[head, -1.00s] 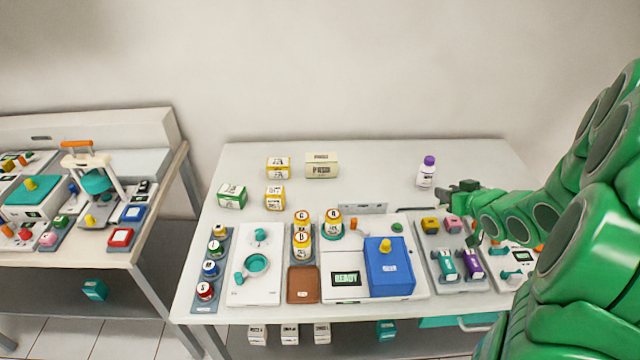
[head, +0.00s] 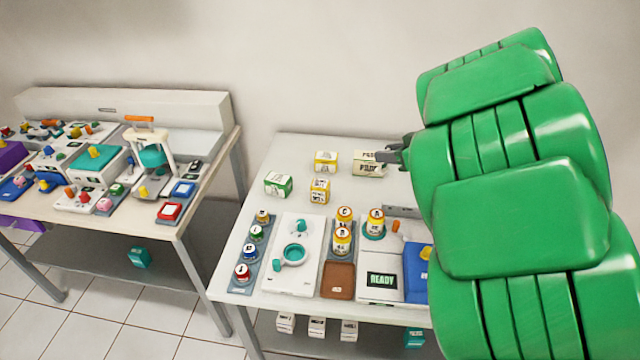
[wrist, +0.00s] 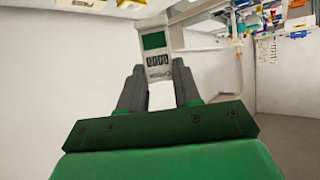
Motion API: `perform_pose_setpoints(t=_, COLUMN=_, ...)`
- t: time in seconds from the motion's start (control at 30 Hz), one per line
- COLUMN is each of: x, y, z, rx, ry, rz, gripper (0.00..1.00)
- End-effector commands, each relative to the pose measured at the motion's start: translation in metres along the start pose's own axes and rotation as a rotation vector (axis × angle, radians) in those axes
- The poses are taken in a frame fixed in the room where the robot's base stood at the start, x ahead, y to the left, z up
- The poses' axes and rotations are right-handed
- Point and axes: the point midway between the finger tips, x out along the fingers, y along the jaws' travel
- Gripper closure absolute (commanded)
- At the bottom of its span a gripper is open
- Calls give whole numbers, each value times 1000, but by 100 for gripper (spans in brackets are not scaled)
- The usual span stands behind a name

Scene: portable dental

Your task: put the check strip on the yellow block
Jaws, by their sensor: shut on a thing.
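My gripper (wrist: 159,85) is shut on the check strip (wrist: 157,22), a pale strip with a green patch, a row of dark marks and printed lettering. The strip extends beyond the fingertips in the wrist view. In the head view my gripper (head: 396,152) is above the back of the right table, by the cream box; the strip cannot be made out there. The yellow block is not visible now; my green arm covers the right part of that table.
Small yellow-white boxes (head: 326,161), a green box (head: 278,184) and a cream box (head: 367,163) stand at the table's back. A white device with a READY screen (head: 382,281) and labelled bottles (head: 342,241) are in front. A second, crowded table (head: 185,222) is at left.

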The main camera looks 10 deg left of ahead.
Motion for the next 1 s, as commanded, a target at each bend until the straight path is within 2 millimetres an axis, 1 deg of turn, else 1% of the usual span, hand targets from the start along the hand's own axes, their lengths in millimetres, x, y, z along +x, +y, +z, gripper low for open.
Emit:
perform_pose_setpoints(t=0.03, x=13, y=-17, z=-7, rx=-28, ry=-4, rz=-42, gripper=96)
perform_pose_setpoints(t=0.1, x=27, y=-39, z=-15, rx=-58, ry=-3, rz=-98, gripper=96)
perform_pose_setpoints(t=0.2, x=43, y=-66, z=-22, rx=-92, ry=-4, rz=-163, gripper=96)
perform_pose_setpoints(t=0.3, x=54, y=-89, z=-26, rx=-119, ry=-2, rz=-216, gripper=96)
perform_pose_setpoints(t=0.4, x=61, y=-103, z=-28, rx=-136, ry=-1, rz=-246, gripper=96)
perform_pose_setpoints(t=0.5, x=66, y=-110, z=-28, rx=-145, ry=-1, rz=-263, gripper=96)
perform_pose_setpoints(t=0.57, x=69, y=-111, z=-28, rx=-147, ry=-1, rz=-267, gripper=96)
perform_pose_setpoints(t=0.67, x=77, y=-107, z=-28, rx=-146, ry=0, rz=-270, gripper=96)
perform_pose_setpoints(t=1.0, x=114, y=-86, z=-28, rx=-146, ry=0, rz=-268, gripper=96)
